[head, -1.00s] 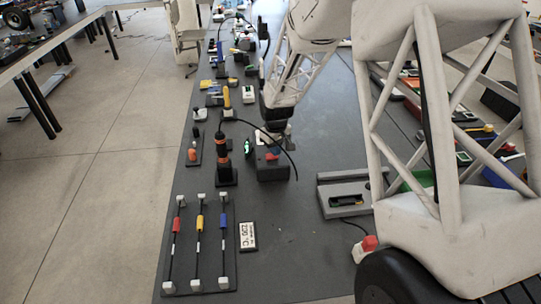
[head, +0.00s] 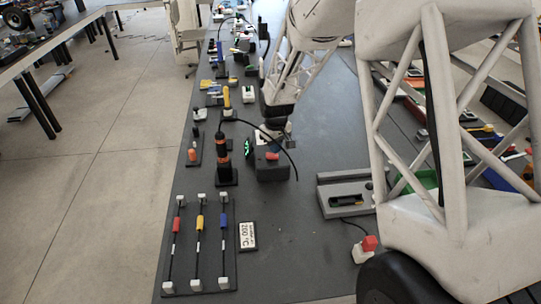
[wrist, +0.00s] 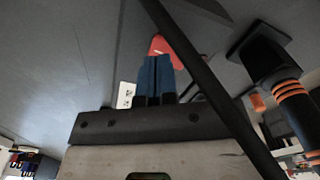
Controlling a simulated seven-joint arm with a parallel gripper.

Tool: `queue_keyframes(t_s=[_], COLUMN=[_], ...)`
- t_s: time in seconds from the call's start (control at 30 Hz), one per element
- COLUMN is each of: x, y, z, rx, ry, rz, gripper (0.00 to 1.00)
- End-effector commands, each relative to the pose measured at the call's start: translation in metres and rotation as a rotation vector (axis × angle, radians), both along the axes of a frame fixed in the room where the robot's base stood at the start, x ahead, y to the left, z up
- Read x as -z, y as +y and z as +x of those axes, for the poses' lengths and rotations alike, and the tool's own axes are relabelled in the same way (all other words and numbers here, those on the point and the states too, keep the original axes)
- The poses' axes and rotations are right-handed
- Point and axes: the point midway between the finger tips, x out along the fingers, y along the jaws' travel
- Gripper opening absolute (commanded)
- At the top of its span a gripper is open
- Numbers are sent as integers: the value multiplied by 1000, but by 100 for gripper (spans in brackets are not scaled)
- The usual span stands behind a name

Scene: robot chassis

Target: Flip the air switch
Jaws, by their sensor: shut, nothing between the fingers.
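The red switch (head: 271,156) sits on top of a dark box (head: 272,172) with a lit green display (head: 248,147) in the head view. In the wrist view the red switch (wrist: 166,47) shows just beyond my fingertips and is partly covered by them. My gripper (wrist: 154,60) has blue-tipped fingers that are together with nothing between them. In the head view my gripper is behind the box, partly hidden by my arm. I cannot tell whether the fingertips touch the switch.
A black cable (head: 282,143) arcs over the box, and a dark cable crosses the wrist view. A black-and-orange tool (head: 222,150) stands upright left of the box. A grey holder (head: 345,196) is at right. Bare table lies in front of the box.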

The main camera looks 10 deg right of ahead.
Motion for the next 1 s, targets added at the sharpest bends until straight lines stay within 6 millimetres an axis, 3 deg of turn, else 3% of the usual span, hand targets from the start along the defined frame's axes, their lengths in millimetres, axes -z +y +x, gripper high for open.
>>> queue_keyframes(t_s=[1.0], x=[-54], y=[0], z=[0], rx=[0], ry=[0], rz=[0], gripper=[0])
